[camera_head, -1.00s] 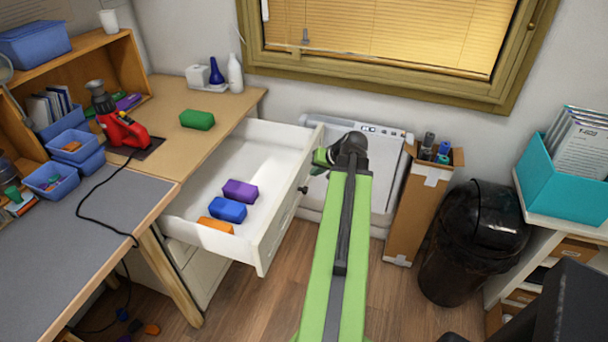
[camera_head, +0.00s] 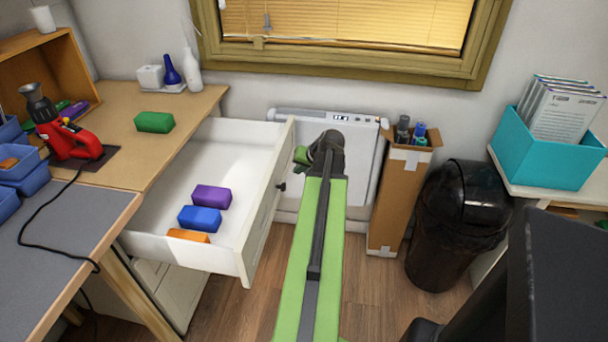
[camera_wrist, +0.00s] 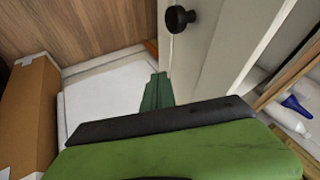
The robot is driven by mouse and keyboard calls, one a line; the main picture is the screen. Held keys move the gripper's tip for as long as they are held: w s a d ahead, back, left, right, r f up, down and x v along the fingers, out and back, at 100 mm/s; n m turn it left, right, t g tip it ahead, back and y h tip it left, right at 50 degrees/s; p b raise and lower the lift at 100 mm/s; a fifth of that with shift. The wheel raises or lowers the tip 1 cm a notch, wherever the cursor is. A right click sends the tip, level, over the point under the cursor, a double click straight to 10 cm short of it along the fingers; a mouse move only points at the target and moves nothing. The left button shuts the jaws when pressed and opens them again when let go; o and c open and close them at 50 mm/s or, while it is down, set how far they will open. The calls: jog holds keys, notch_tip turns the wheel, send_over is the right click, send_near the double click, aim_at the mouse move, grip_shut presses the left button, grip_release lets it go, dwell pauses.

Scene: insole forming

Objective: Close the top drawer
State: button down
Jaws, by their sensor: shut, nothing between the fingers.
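The top drawer (camera_head: 262,222) is white and stands pulled far out from under the wooden desk. Inside it lie a purple block (camera_head: 211,196), a blue block (camera_head: 199,219) and an orange block (camera_head: 188,236). My gripper (camera_head: 301,156) is to the right of the drawer front, near its far end; it is shut and empty. In the wrist view the green fingertip (camera_wrist: 158,90) is beside the drawer front (camera_wrist: 210,70), close to its dark round knob (camera_wrist: 179,19). I cannot tell whether they touch. The knob also shows in the head view (camera_head: 282,187).
A green block (camera_head: 154,122) and a red heat tool (camera_head: 68,138) are on the desk. A white radiator (camera_head: 355,150), a cardboard box (camera_head: 393,205) and a black bin (camera_head: 452,225) stand beyond and right of my arm.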

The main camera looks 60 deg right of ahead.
aim_at(282, 174)
jog(key=shift+w+a+f, duration=0.15)
jog(key=shift+w+f, duration=0.05)
jog(key=shift+w, duration=0.6)
jog(key=shift+w+a+f, duration=0.1)
jog(key=shift+w+f, duration=0.1)
jog(key=shift+w, duration=0.55)
jog(key=shift+w+a+f, duration=0.15)
jog(key=shift+w+f, duration=0.05)
jog(key=shift+w, duration=0.6)
